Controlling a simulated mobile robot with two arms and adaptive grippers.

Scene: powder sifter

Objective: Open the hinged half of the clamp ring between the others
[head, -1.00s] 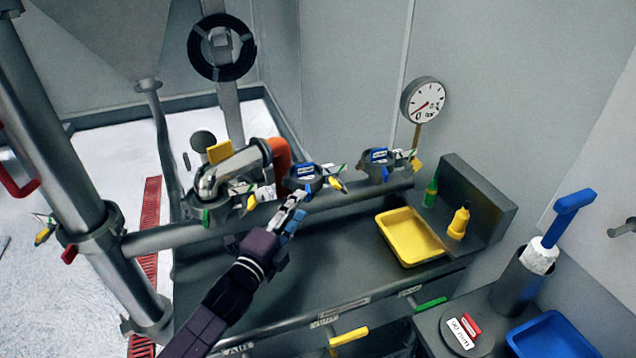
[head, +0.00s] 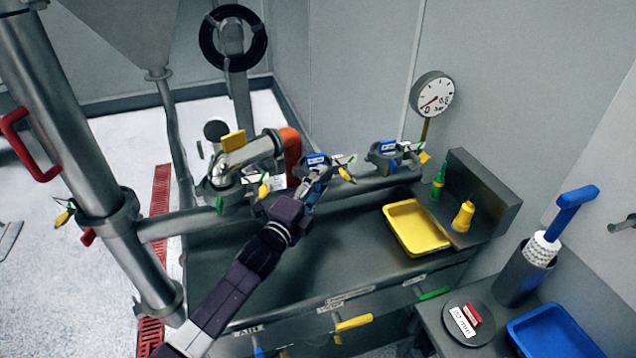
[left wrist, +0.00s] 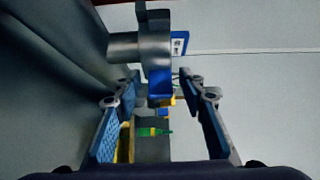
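The middle clamp ring (head: 318,162), with a blue label, sits on the horizontal pipe between two other clamp rings. One neighbour is the left clamp ring (head: 226,188) by the bent steel elbow; the other is the right clamp ring (head: 388,152). My left gripper (head: 307,190) is at the near side of the middle ring and partly covers it. In the left wrist view the fingers (left wrist: 160,105) are spread apart, with the grey ring body (left wrist: 155,48) ahead and its lower end seen between them. I see no grip on it. My right gripper is not in view.
A yellow tray (head: 448,246) and green (head: 438,183) and yellow bottles (head: 464,215) stand right on the bench. A gauge (head: 432,94) rises behind. The orange elbow end (head: 290,150) is close left of the middle ring. A blue tray (head: 556,340) is at lower right.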

